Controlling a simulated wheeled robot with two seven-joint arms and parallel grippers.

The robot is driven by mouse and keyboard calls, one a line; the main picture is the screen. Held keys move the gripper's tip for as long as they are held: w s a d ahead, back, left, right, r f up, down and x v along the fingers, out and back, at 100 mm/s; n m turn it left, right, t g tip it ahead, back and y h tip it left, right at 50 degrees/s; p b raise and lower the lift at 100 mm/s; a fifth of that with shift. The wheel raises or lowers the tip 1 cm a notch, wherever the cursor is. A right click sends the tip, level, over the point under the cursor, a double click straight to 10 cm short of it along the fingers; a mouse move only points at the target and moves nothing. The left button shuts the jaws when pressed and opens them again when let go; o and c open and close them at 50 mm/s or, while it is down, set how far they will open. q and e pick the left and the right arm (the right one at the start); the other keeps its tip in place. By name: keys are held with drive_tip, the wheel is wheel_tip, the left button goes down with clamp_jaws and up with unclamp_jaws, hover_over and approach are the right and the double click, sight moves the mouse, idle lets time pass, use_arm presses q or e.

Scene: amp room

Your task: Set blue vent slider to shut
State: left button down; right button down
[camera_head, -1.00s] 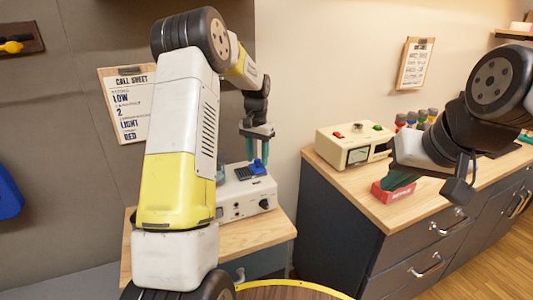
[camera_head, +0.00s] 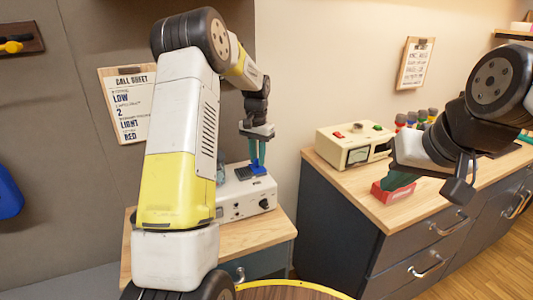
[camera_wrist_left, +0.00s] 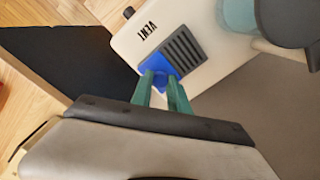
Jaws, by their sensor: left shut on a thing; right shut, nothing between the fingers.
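The blue vent slider (camera_head: 257,171) is on top of a white box (camera_head: 248,198) marked VENT, on the small wooden table. In the left wrist view the blue slider (camera_wrist_left: 156,63) is beside a dark slatted grille (camera_wrist_left: 185,50), whose slats are exposed. My left gripper (camera_head: 257,166) points down with its teal fingers shut on the slider; its fingertips also show at the slider in the left wrist view (camera_wrist_left: 160,78). The fingers hide part of the slider. My right gripper (camera_head: 396,184) is shut and empty, over the red tray.
A cream meter box (camera_head: 352,146) and the red tray (camera_head: 393,194) stand on the right counter (camera_head: 346,190). Several coloured-topped bottles stand behind. A call sheet (camera_head: 127,103) hangs on the wall. A glass jar (camera_head: 221,169) is close to the vent box.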

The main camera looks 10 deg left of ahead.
use_arm(q)
drive_tip(key=shift+a, duration=0.1)
idle(0.8)
drive_tip(key=s+a, duration=0.2)
drive_tip(key=a, duration=0.1)
drive_tip(key=s+a, duration=0.1)
drive_tip(key=shift+a, duration=0.2)
drive_tip(key=c, duration=1.3)
unclamp_jaws()
drive_tip(key=shift+a, duration=0.1)
drive_tip(key=shift+o, duration=0.2)
wheel_tip(320, 180, up, 8)
drive_tip(key=shift+f, duration=0.1)
